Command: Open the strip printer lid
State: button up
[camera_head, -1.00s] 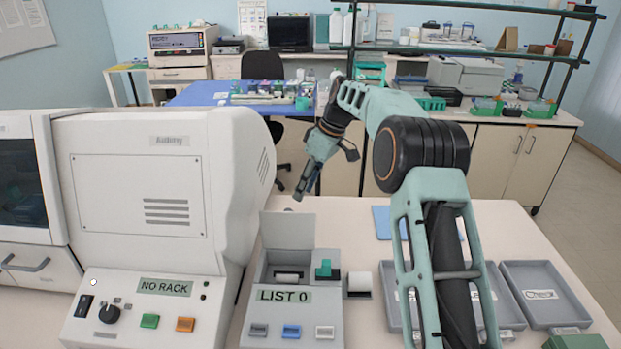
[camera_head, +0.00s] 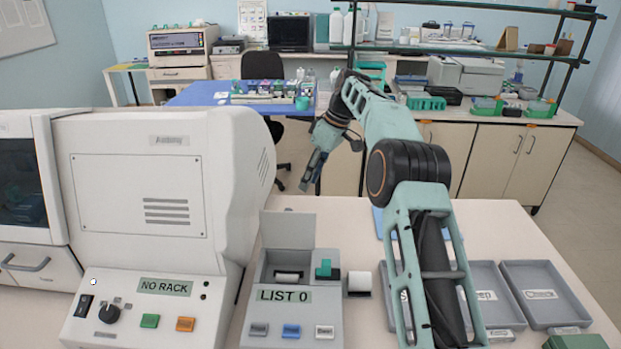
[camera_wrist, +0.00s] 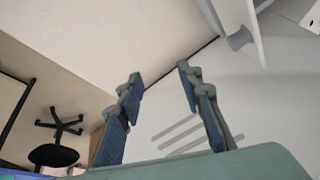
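The strip printer (camera_head: 265,317) is the small grey unit with the "LIST 0" display, in the front middle of the head view. Its lid (camera_head: 288,230) stands raised upright at the back of the unit. My gripper (camera_head: 307,186) is in the air behind and above the printer, apart from the lid. In the wrist view my gripper (camera_wrist: 158,78) has its two fingers spread with nothing between them.
A large white machine (camera_head: 150,190) with a "NO RACK" panel stands left of the printer. A white roll (camera_head: 359,283) sits at the printer's right side. Grey trays (camera_head: 540,300) lie to the right, partly behind my arm. The bench behind the printer is mostly clear.

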jog(key=d+r, duration=0.2)
jog(key=d, duration=0.5)
jog(key=s+d+r, duration=0.1)
jog(key=d+r, duration=0.1)
jog(key=d, duration=0.4)
jog(key=shift+d+r, duration=0.35)
jog(key=shift+d, duration=0.05)
